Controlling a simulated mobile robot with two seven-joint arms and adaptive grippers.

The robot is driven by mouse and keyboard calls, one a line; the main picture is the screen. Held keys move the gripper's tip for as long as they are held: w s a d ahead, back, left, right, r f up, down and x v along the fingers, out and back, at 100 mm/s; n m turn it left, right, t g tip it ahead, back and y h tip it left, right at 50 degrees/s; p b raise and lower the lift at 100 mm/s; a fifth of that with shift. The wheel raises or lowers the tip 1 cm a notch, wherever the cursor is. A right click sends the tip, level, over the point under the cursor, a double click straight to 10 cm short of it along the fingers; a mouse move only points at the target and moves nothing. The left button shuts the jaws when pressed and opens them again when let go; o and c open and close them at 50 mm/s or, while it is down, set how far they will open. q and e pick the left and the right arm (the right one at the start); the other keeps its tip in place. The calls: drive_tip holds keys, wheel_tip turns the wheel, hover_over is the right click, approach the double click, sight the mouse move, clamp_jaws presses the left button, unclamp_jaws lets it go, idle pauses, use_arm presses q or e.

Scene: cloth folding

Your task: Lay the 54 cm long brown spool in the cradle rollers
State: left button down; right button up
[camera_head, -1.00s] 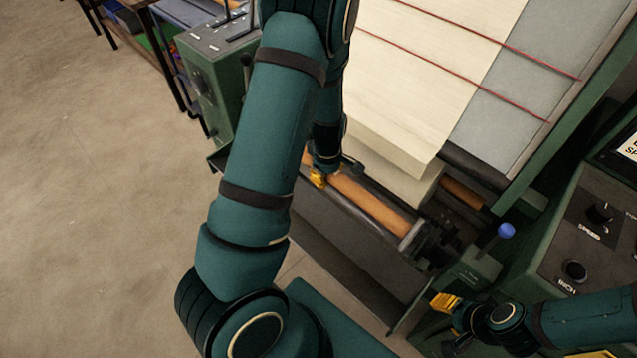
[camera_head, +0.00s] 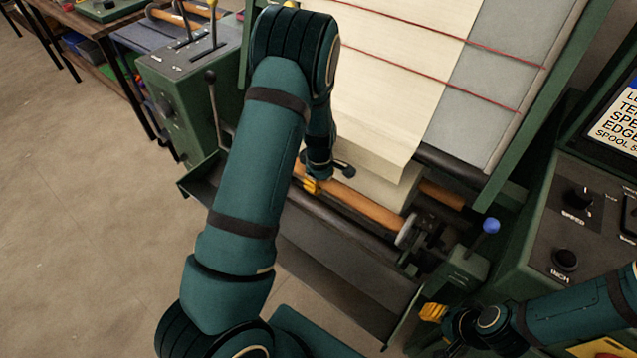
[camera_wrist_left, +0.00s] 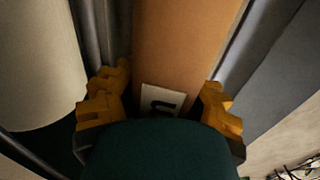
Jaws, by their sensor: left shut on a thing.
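The brown spool (camera_head: 365,207) lies lengthwise along the dark cradle rollers (camera_head: 345,228) at the front of the machine. Its left part is hidden behind my arm in the head view. My left gripper (camera_head: 312,186) is shut on the spool from above. In the left wrist view, the yellow fingers of my left gripper (camera_wrist_left: 160,100) stand on either side of the brown spool (camera_wrist_left: 185,45), with a white label with a dark mark between them. Whether the spool rests fully on the rollers I cannot tell. My right gripper (camera_head: 433,312) is at the lower right, away from the spool; its opening is unclear.
A pale cloth roll (camera_head: 380,185) hangs just behind the spool, with another brown core (camera_head: 442,194) showing at its right. A blue-knobbed lever (camera_head: 491,226) and control panel (camera_head: 570,225) stand at the right. A green lever box (camera_head: 190,75) stands at the left. Floor is open at left.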

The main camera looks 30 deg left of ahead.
use_arm(q)
drive_tip(key=shift+f, duration=0.35)
drive_tip(key=shift+f+b, duration=0.45)
drive_tip(key=shift+f, duration=0.1)
idle(0.5)
drive_tip(key=c, duration=0.9)
unclamp_jaws()
drive_tip(key=shift+o, duration=1.2)
drive_tip(key=shift+s, duration=0.1)
wheel_tip(320, 180, up, 12)
drive_tip(key=shift+r, duration=0.15)
